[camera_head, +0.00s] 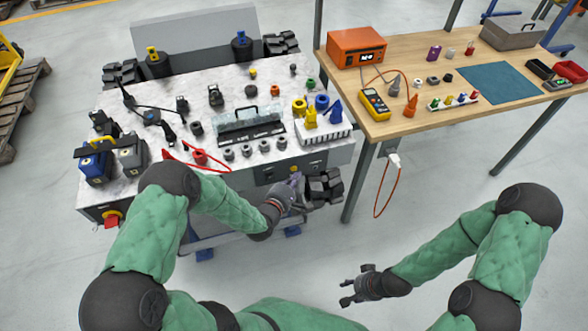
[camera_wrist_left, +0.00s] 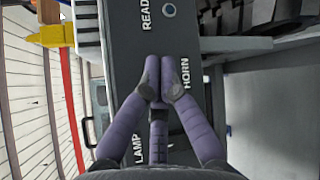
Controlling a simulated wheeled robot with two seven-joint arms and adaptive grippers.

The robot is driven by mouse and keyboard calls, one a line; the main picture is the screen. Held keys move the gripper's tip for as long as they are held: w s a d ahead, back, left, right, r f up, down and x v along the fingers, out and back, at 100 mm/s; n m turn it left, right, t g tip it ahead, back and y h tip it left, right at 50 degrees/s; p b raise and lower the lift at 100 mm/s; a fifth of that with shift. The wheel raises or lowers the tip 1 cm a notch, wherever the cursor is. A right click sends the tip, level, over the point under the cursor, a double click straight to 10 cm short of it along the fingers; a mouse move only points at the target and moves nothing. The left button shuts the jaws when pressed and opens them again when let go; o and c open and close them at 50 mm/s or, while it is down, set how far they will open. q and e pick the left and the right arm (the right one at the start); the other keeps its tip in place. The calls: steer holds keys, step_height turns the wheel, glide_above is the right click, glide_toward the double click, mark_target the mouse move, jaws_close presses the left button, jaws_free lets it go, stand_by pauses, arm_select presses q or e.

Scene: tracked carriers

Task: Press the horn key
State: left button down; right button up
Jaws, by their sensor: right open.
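The dark control panel on the carrier's front face (camera_head: 268,172) shows close up in the left wrist view (camera_wrist_left: 135,30), with white labels READY (camera_wrist_left: 145,15), HORN (camera_wrist_left: 186,75) and LAMP (camera_wrist_left: 138,148). My left gripper (camera_head: 298,181) is at this panel; in the left wrist view its purple fingers (camera_wrist_left: 160,82) are brought together, tips beside the HORN label. The horn key itself is not visible; the fingers cover the panel there. I cannot tell whether the tips touch it. My right gripper (camera_head: 352,290) is open and empty, low over the floor, away from the carrier.
A small round indicator (camera_wrist_left: 169,10) sits by READY. The carrier's top (camera_head: 180,105) holds several tools, plugs and rings. A red emergency knob (camera_head: 112,219) is at its front left. A wooden bench (camera_head: 440,115) stands to the right, with an orange cable (camera_head: 377,207) hanging beside it.

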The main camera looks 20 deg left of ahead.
arm_select(q)
steer(key=shift+w+a, duration=0.1)
steer(key=shift+w, duration=0.05)
stand_by(0.4)
steer(key=shift+w+a, duration=0.15)
steer(key=shift+w, duration=0.05)
steer(key=shift+w+a+b, duration=0.2)
steer(key=shift+w+b, duration=0.1)
steer(key=shift+b, duration=0.05)
stand_by(1.0)
steer(key=shift+s, duration=0.1)
steer(key=shift+s+d, duration=0.45)
steer(key=shift+s, duration=0.1)
steer(key=shift+s, duration=0.1)
steer(key=shift+s+d+p, duration=0.4)
steer(key=shift+s+d, duration=0.3)
steer(key=shift+s, duration=0.3)
steer(key=shift+s+d+p, duration=0.35)
steer(key=shift+s+d, duration=0.35)
steer(key=shift+s, duration=0.3)
